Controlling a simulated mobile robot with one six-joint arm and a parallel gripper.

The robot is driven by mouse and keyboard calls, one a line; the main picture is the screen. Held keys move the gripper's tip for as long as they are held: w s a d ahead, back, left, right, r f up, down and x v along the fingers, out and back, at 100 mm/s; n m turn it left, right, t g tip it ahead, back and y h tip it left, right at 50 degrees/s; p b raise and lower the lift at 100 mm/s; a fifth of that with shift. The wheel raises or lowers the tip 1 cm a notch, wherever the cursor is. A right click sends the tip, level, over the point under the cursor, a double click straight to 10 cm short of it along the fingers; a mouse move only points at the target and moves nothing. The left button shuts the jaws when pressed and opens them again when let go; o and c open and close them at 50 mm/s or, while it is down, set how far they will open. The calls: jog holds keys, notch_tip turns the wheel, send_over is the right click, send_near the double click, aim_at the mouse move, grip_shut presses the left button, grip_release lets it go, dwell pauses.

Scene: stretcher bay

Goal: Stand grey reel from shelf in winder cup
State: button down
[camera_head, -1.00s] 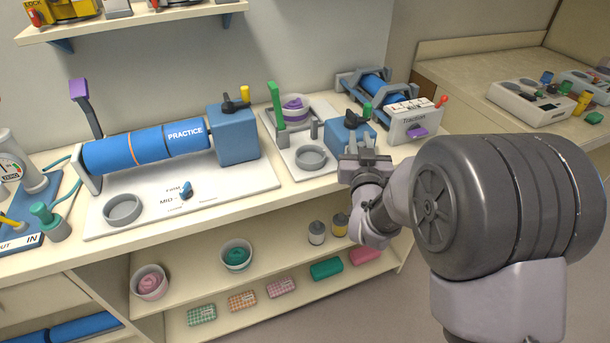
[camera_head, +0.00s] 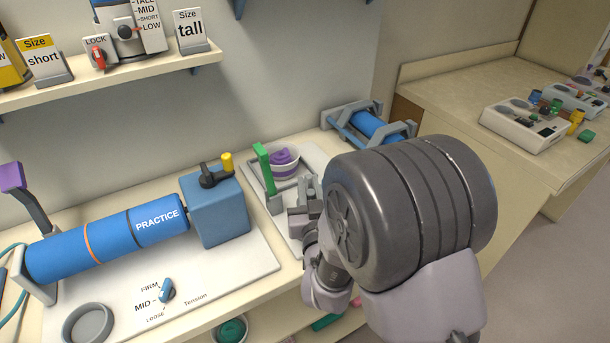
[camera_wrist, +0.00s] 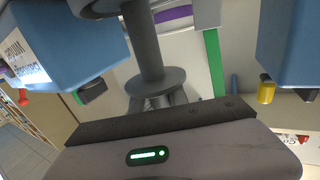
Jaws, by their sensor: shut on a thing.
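My gripper (camera_head: 301,212) is low over the white plate with the green post, right of the PRACTICE winder. In the wrist view, my gripper (camera_wrist: 162,96) is shut on a dark grey reel (camera_wrist: 147,45) by its near end. The reel's thin stem and a round flange show. A dark round part at the top edge is cut off, and I cannot tell whether it is the far flange or the cup. In the head view my arm hides the reel and the plate's front cup. The green post (camera_head: 266,175) stands beside my gripper.
A bowl with a purple coil (camera_head: 284,160) stands behind the post. The blue PRACTICE roller (camera_head: 110,238) and its blue box (camera_head: 216,207) are at left. Another grey cup (camera_head: 87,325) is at front left. A blue roller in a frame (camera_head: 370,125) is behind my arm.

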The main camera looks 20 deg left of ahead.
jog(key=shift+f, duration=0.3)
jog(key=shift+f+b, duration=0.35)
jog(key=shift+b, duration=0.1)
jog(key=c, duration=1.3)
grip_release()
jog(key=shift+w, duration=0.1)
